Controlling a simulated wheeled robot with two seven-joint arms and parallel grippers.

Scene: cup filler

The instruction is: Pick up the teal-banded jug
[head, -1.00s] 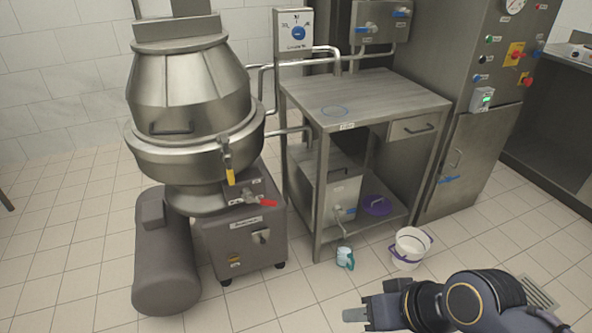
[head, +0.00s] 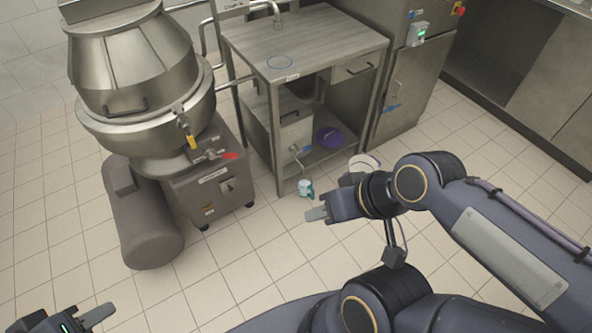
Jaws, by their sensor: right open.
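The small teal-banded jug (head: 305,187) stands on the tiled floor in the head view, by the front leg of the steel table. It looks white with a teal band and a teal handle side. My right gripper (head: 317,214) is open and appears just below the jug in the picture; I cannot tell how far apart they are in depth. Nothing shows between its fingers. My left gripper (head: 100,314) is at the bottom left corner, far from the jug, partly cut off by the frame edge; its finger opening cannot be made out.
The steel table (head: 300,42) has a lower shelf with a steel box (head: 290,135) and a purple lid (head: 328,137). A white bucket (head: 364,162) on the floor is partly hidden by my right arm. The large mixer (head: 140,75) stands left. Floor between is clear.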

